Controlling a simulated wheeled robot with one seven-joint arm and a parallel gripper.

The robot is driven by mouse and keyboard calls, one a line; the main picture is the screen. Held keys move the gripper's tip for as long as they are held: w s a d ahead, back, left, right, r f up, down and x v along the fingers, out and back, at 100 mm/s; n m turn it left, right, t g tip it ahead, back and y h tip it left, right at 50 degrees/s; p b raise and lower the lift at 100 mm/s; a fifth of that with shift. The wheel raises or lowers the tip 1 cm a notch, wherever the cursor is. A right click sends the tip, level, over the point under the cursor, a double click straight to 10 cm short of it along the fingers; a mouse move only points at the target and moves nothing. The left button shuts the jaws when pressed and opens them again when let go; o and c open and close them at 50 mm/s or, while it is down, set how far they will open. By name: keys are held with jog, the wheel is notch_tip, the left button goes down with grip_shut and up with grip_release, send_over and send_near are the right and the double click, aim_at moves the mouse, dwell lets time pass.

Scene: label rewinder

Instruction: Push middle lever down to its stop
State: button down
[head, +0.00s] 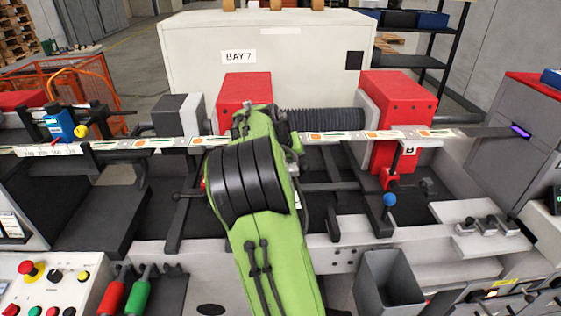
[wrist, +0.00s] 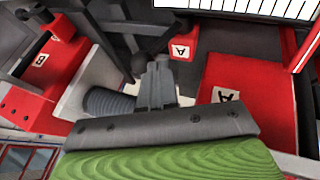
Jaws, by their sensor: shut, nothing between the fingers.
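In the wrist view my gripper (wrist: 162,66) is shut and empty, its fingertips pointing away over the machine. A dark ball knob (wrist: 138,63) shows just left of the fingertips; I cannot tell whether they touch. In the head view my green arm hides the gripper and the middle of the machine. A lever with a blue knob (head: 389,199) hangs below a red bracket on the right. I cannot tell for sure which one is the middle lever.
Red blocks (head: 398,110) stand on the machine, with a label strip (head: 340,140) running across. A grey bin (head: 388,283) stands at the front right. A control panel (head: 48,285) with red and green handles is at the front left.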

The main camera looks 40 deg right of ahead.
jog(key=shift+d, duration=0.1)
dwell(0.3)
jog(key=shift+s+d+t, duration=0.3)
jog(key=shift+y, duration=0.3)
jog(key=shift+s+d+f+m+t+y, duration=0.1)
jog(key=shift+s+d+m+t+y, duration=0.35)
jog(key=shift+s+d, duration=0.25)
jog(key=s+d+f+m+t+y+p, duration=0.2)
jog(key=s+d+f+t+y+p, duration=0.3)
jog(key=d+f+y+p, duration=0.1)
jog(key=shift+s+d+f+t+y+p, duration=0.25)
jog(key=shift+d+f+t+y+p, duration=0.25)
jog(key=shift+f, duration=0.5)
jog(key=shift+a+f, duration=0.1)
jog(key=shift+a, duration=0.05)
